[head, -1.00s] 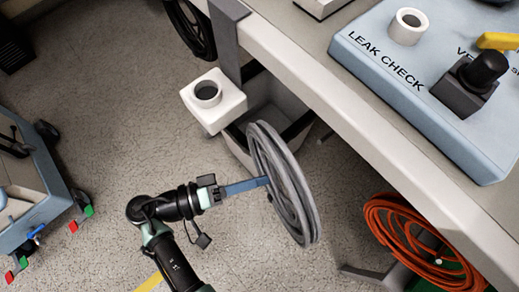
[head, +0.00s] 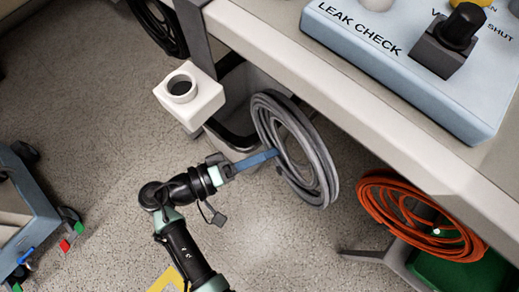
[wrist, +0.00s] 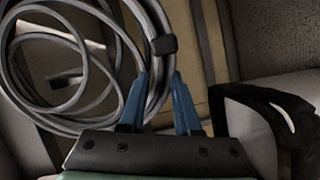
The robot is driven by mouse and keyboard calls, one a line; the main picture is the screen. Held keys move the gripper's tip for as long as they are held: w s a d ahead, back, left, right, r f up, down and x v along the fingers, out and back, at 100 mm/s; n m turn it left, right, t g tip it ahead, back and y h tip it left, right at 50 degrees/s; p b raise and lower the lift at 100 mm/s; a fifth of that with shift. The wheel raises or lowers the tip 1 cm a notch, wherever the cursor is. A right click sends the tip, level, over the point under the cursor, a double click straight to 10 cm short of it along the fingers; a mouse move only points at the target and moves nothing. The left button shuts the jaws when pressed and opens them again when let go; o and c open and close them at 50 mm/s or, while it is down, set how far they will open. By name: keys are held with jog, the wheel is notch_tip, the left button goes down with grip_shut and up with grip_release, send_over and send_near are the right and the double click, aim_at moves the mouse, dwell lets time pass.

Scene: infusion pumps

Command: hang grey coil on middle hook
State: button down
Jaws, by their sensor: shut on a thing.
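The grey coil (head: 318,160) is a round bundle of cable held upright off the floor, close to the front edge of the bench. My gripper (head: 270,156) is shut on the near left part of its ring. In the wrist view, the blue fingers of my gripper (wrist: 162,95) stand on either side of the grey coil (wrist: 60,120), near a dark tie on the bundle. The middle hook cannot be made out in either view. An orange coil (head: 378,213) hangs below the bench edge to the right, and a black coil (head: 152,22) hangs at the upper left.
The bench (head: 290,65) carries a blue leak-check panel (head: 375,65). A white holder with a round opening (head: 190,105) juts out beside the bench leg. A bin (head: 232,140) stands behind the coil. A blue cart (head: 45,205) is at the left. Floor between is open.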

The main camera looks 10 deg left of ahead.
jog(key=shift+w+d+f+b, duration=0.1)
jog(key=shift+w+d+b, duration=0.25)
jog(key=shift+w+d, duration=0.5)
jog(key=shift+w+d+b, duration=0.3)
jog(key=shift+w+d, duration=0.25)
jog(key=shift+w, duration=0.5)
jog(key=shift+w+d+f+b, duration=0.35)
jog(key=shift+w+f+b, duration=0.15)
jog(key=shift+f, duration=0.15)
jog(key=c, duration=0.5)
grip_release()
jog(key=shift+f, duration=0.1)
jog(key=shift+a, duration=0.1)
jog(key=p, duration=0.3)
send_near(274, 143)
jog(key=shift+w+a+f, duration=0.15)
jog(key=shift+a+f, duration=0.05)
jog(key=shift+f, duration=0.45)
jog(key=shift+w+a+f, duration=0.15)
jog(key=shift+a+f, duration=0.05)
jog(key=shift+f, duration=0.45)
